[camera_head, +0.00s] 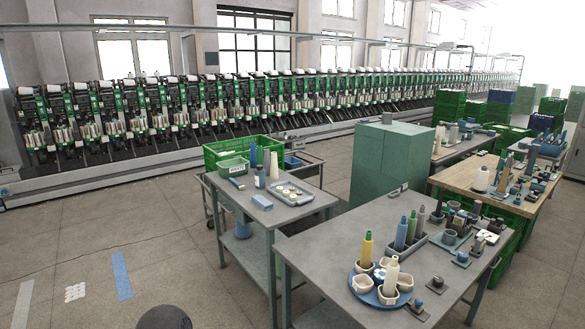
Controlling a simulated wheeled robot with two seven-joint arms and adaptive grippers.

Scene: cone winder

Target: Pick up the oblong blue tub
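Two blue containers show, and I cannot tell for sure which is the oblong blue tub. One blue tub (549,148) stands at the far right, on the back part of the wooden-topped table, with small items around it. Another blue bin (293,162) sits on the cart behind the small grey table, partly hidden by the green crate. Neither of my grippers is in view, and nothing here shows them near either container.
The front grey table (335,253) carries a round blue tray (368,294) with white cups and cones. A green cabinet (383,168) stands behind.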

